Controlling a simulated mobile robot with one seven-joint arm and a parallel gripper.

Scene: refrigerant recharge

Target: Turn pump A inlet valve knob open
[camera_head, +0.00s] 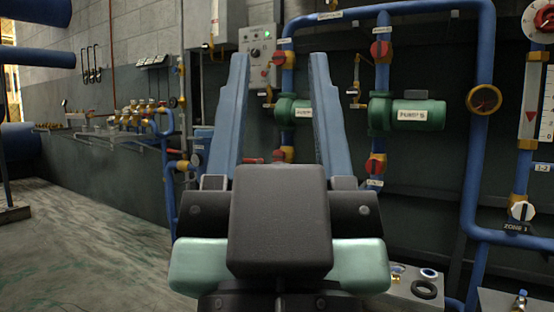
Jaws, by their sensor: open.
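My gripper (279,58) is open and empty, with two long blue fingers pointing away toward the wall. A green pump (292,110) shows between the fingers, partly hidden by the right finger; its label is too covered to read fully. A red valve knob (279,58) sits above this pump on a blue pipe, in line with the gap between the fingertips. Another red knob (279,156) sits below it, low between the fingers. The knobs appear to be beyond the fingers, with no contact visible. I cannot read which knob is the inlet.
A second green pump (415,115) with red knobs above (381,50) and below (375,167) stands to the right. A grey control box (259,54) hangs behind the fingers. Blue pipes and a gauge (484,99) line the right. Open floor (90,240) lies left.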

